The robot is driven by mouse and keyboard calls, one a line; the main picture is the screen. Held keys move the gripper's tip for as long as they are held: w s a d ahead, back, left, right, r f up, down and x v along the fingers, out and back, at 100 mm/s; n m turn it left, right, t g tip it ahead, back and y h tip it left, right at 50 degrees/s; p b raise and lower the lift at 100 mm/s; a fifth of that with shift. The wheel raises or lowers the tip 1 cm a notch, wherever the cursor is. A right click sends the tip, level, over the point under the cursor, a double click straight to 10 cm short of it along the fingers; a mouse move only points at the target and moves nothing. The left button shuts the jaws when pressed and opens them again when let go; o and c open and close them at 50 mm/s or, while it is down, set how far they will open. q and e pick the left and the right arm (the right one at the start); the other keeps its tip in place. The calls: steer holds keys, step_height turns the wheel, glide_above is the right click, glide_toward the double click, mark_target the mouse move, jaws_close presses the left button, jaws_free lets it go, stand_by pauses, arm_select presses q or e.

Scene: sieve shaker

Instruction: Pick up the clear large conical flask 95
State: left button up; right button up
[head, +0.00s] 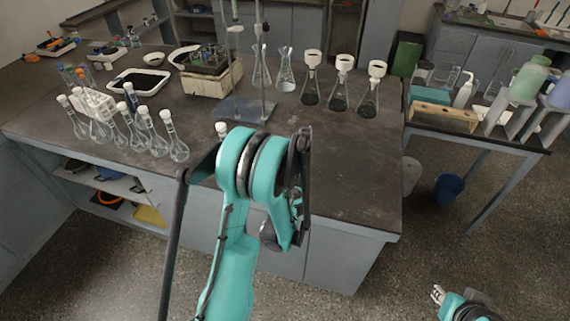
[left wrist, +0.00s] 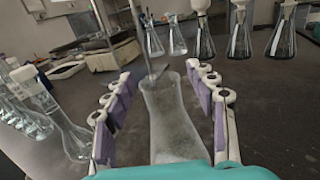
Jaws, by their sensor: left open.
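A clear large conical flask (left wrist: 172,125) stands upright on the dark bench top in the left wrist view, its neck pointing away from the camera. My left gripper (left wrist: 160,75) is open around it, with one purple-padded finger row on each side. A gap shows on the left; on the right the pads are very close, and I cannot tell if they touch. In the head view my own arm hides this flask and the left fingers. My right gripper (head: 438,294) is low at the bottom right, over the floor, with nothing visible in it.
A volumetric flask (left wrist: 70,130) stands close to the left fingers. A retort stand (head: 247,108) is just behind. Two clear conical flasks (head: 286,75) and several dark-filled flasks with white funnels (head: 342,85) stand farther back. The bench's right front (head: 355,180) is clear.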

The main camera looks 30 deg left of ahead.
arm_select(q)
steer(key=b+x, duration=0.1)
steer(key=x, duration=0.3)
steer(key=shift+w+f, duration=0.1)
jaws_close()
